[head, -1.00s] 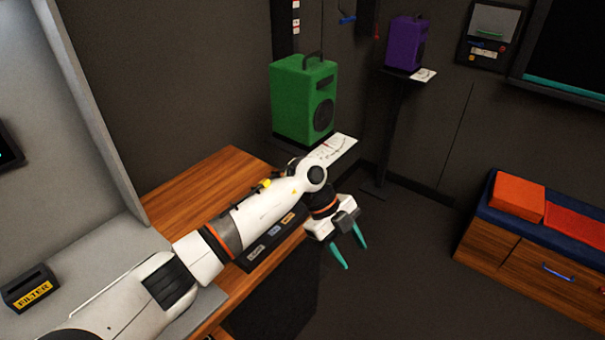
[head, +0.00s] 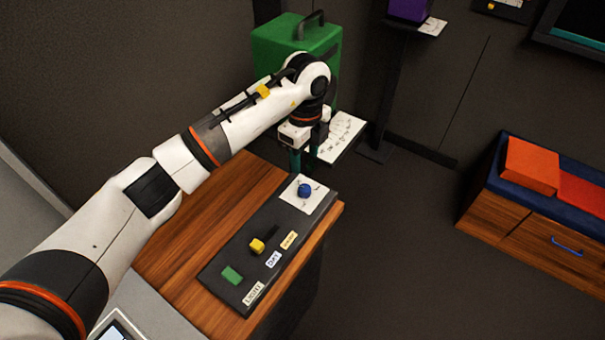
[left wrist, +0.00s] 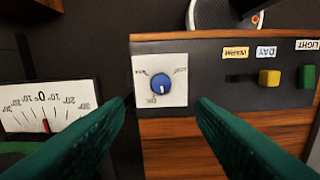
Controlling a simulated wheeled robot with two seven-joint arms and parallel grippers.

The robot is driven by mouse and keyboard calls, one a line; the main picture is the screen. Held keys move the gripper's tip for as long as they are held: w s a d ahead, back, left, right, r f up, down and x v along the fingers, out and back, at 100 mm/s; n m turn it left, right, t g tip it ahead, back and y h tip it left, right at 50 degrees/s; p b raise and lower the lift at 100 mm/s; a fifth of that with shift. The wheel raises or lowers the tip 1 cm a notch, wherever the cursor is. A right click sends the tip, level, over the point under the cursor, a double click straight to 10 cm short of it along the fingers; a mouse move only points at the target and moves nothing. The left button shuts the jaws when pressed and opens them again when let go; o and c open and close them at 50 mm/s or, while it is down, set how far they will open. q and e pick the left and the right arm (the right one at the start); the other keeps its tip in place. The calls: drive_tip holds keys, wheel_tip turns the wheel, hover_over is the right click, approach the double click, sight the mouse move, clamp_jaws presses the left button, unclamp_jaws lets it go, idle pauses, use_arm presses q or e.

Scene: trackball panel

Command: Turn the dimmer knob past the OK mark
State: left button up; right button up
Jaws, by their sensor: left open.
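The dimmer knob (head: 305,190) is blue and round and sits on a white square card at the far end of a dark panel (head: 240,268). It also shows in the left wrist view (left wrist: 162,84), with a white pointer line toward the picture's bottom. Small marks surround it; one at its lower left seems to read OK. My left gripper (head: 304,160) is open, its green fingers pointing down, above and just beyond the knob in the head view. In the left wrist view the knob appears between the fingers (left wrist: 160,112), apart from both. My right gripper is not in view.
The panel also holds a yellow switch (head: 257,246), a green button (head: 232,275) and labels. It lies on a wooden counter (head: 190,235). Orange cushions (head: 530,165) are at right.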

sight(304, 188)
use_arm(q)
drive_tip(key=f, duration=0.1)
drive_tip(key=s+f, duration=0.1)
drive_tip(key=f, duration=0.1)
drive_tip(key=shift+d+p, duration=0.1)
drive_tip(key=shift+p, duration=0.25)
wheel_tip(304, 188, down, 2)
drive_tip(key=shift+w+f, duration=0.1)
drive_tip(key=shift+w, duration=0.05)
drive_tip(key=f, duration=0.2)
drive_tip(key=f+p, duration=0.1)
drive_tip(key=f, duration=0.1)
drive_tip(key=shift+w+f, duration=0.2)
drive_tip(key=shift+f, duration=0.35)
drive_tip(key=shift+c, duration=1.1)
drive_tip(key=c, duration=0.8)
drive_tip(key=shift+o, duration=0.2)
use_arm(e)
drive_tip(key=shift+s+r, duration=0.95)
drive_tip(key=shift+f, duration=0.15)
